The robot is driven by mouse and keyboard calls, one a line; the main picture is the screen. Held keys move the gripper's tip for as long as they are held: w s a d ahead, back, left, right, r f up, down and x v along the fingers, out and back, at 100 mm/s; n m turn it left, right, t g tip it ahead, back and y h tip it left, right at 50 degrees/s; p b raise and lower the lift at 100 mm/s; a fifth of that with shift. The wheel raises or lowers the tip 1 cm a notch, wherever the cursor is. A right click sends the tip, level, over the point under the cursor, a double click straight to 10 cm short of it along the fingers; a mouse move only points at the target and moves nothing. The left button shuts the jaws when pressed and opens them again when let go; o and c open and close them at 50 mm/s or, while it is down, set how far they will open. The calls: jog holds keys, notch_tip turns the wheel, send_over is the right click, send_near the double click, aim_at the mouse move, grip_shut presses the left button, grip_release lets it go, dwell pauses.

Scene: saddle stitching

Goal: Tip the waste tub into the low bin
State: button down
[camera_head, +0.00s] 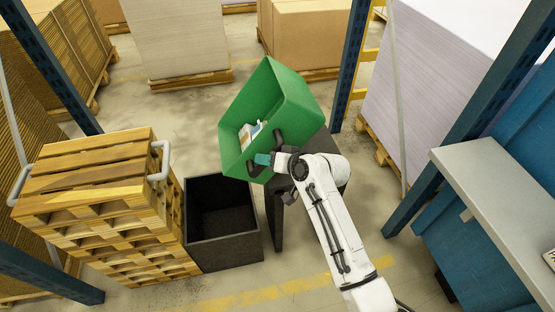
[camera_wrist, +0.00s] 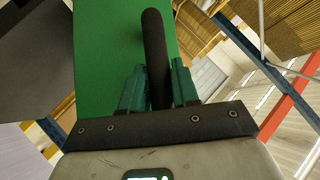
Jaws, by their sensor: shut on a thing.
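The waste tub (camera_head: 301,101) is a green box, tilted with its open mouth facing left in the head view. A few pale scraps (camera_head: 248,134) lie inside it. My gripper (camera_head: 262,160) is shut on the tub's dark handle. In the wrist view the green fingers of my gripper (camera_wrist: 158,85) sit either side of the dark handle bar (camera_wrist: 155,45), with the green tub wall (camera_wrist: 108,45) behind. The low bin (camera_head: 224,252) is a black open box on the floor, below and left of the tub. Its visible inside looks dark and empty.
A stack of wooden pallets (camera_head: 95,200) with pale handles stands left of the bin. A dark stand (camera_head: 277,215) is right of the bin, partly behind my arm. Blue rack posts (camera_head: 352,65) and a grey shelf (camera_head: 500,190) bound the right side. Bare floor lies in front.

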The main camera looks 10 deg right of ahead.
jog(key=a+f+n+h+b, duration=0.1)
jog(key=a+f+h+b, duration=0.2)
jog(key=a, duration=0.3)
jog(key=a+f+n+h+b, duration=0.2)
jog(key=a+f+h+b, duration=0.1)
jog(key=a+b, duration=0.2)
jog(key=a+f+n+g+h+b, duration=0.1)
jog(key=a+f+n+h+b, duration=0.1)
jog(key=a, duration=0.6)
jog(key=shift+a+f+h+b, duration=0.25)
jog(key=shift+f+h+b, duration=0.55)
jog(key=shift+b, duration=0.25)
jog(key=shift+f, duration=0.1)
jog(key=c, duration=0.9)
grip_release()
jog(key=shift+s, duration=0.1)
jog(key=p+v, duration=0.1)
jog(key=v, duration=0.9)
jog(key=shift+s+r+p, duration=0.25)
jog(key=shift+p, duration=0.05)
